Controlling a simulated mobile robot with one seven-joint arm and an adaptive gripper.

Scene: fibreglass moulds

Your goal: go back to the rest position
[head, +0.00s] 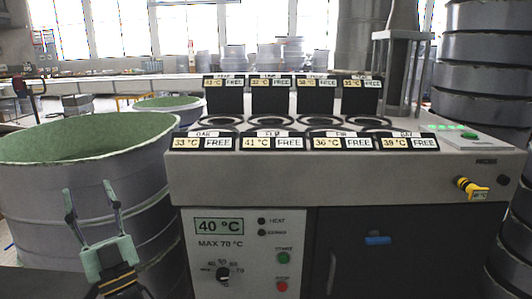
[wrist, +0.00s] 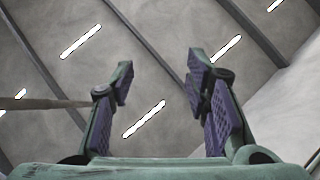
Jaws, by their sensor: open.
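My gripper (head: 92,205) is at the lower left of the head view, in front of a grey ribbed drum with a green inside (head: 95,150). Its fingers point up and stand apart, with nothing between them.
Right of my gripper stands a bench unit (head: 340,185) with several round openings, temperature labels reading FREE, and a control panel (head: 245,250). A yellow tap (head: 472,188) juts from its right front. Stacked grey rings (head: 485,75) stand at far right. A second green-lined drum (head: 168,103) is behind.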

